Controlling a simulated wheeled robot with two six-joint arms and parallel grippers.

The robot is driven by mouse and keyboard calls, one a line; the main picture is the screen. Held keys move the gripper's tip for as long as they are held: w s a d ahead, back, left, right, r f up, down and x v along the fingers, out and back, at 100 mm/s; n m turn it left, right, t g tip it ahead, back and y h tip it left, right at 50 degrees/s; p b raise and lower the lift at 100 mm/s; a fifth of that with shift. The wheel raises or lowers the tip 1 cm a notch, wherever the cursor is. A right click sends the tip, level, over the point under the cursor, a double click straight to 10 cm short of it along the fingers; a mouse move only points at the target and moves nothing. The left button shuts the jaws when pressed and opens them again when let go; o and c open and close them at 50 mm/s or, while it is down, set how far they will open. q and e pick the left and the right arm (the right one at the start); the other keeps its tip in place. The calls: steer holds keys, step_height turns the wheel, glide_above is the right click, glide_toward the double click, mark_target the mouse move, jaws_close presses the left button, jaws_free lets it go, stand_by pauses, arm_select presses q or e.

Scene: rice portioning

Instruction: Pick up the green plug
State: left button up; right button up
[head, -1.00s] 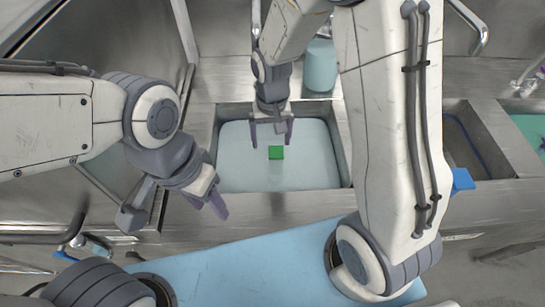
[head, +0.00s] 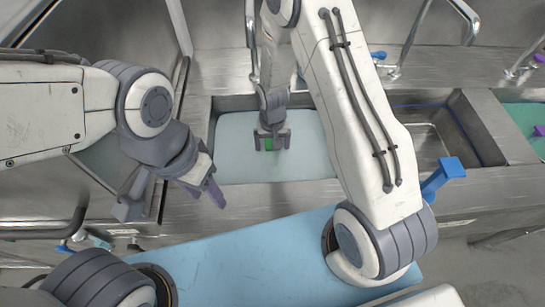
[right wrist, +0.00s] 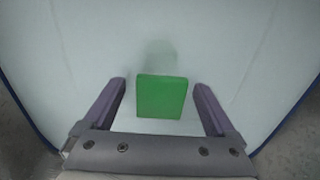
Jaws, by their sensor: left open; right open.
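The green plug (right wrist: 162,97) is a small green block in the light blue water-filled basin. In the right wrist view it sits between the two fingers of my right gripper (right wrist: 160,100), with a gap on each side. In the head view the green plug (head: 267,145) is partly hidden by my right gripper (head: 271,142), which is above it and open. My left gripper (head: 172,205) is open and empty at the left, over the counter edge near the basin's left corner.
The basin (head: 232,165) has metal walls around it. An empty metal sink (head: 430,135) lies to its right, with a blue handle (head: 443,176) near its front edge. A light blue surface (head: 240,255) is in front. A faucet (head: 395,68) stands behind.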

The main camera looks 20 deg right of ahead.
steer(key=shift+f, duration=0.4)
steer(key=shift+c, duration=0.3)
jaws_close()
steer(key=shift+r, duration=0.15)
